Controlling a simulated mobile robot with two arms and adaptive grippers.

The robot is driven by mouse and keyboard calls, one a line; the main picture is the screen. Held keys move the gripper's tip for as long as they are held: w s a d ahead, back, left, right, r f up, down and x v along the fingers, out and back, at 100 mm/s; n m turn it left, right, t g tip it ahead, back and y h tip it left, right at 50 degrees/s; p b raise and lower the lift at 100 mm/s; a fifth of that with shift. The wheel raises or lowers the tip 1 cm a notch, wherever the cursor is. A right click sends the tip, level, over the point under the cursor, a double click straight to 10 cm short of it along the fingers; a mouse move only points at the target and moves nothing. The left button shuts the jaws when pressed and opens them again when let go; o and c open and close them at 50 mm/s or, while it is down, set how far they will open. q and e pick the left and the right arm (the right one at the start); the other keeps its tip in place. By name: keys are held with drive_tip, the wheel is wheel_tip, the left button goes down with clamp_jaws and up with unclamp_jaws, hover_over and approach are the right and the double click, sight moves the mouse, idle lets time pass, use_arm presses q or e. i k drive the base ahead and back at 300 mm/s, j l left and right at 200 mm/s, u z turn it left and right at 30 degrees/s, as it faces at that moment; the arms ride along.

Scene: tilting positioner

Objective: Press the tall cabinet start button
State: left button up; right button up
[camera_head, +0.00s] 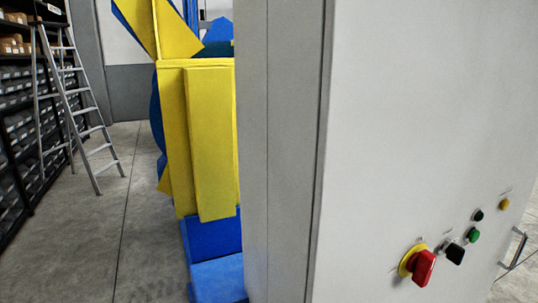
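The tall grey cabinet (420,120) stands close in front of me and fills the right half of the head view. Low on its face is a slanting row of controls. A red knob (423,268) sits on a yellow round plate, with a black switch (455,254) to its right. A green button (473,236) is further right and a little higher. Above it is a small dark button (478,215), and a small yellow button or lamp (504,204) is at the upper right. The labels are too small to read. Neither of my grippers is in view.
A metal handle (519,247) shows at the right edge. Behind the cabinet stands a yellow and blue machine (208,140). A stepladder (82,100) leans by shelves with bins (20,130) at the left. The grey floor (90,235) between is clear.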

sight(473, 235)
drive_tip(key=l+z, duration=0.1)
drive_tip(key=z, duration=1.15)
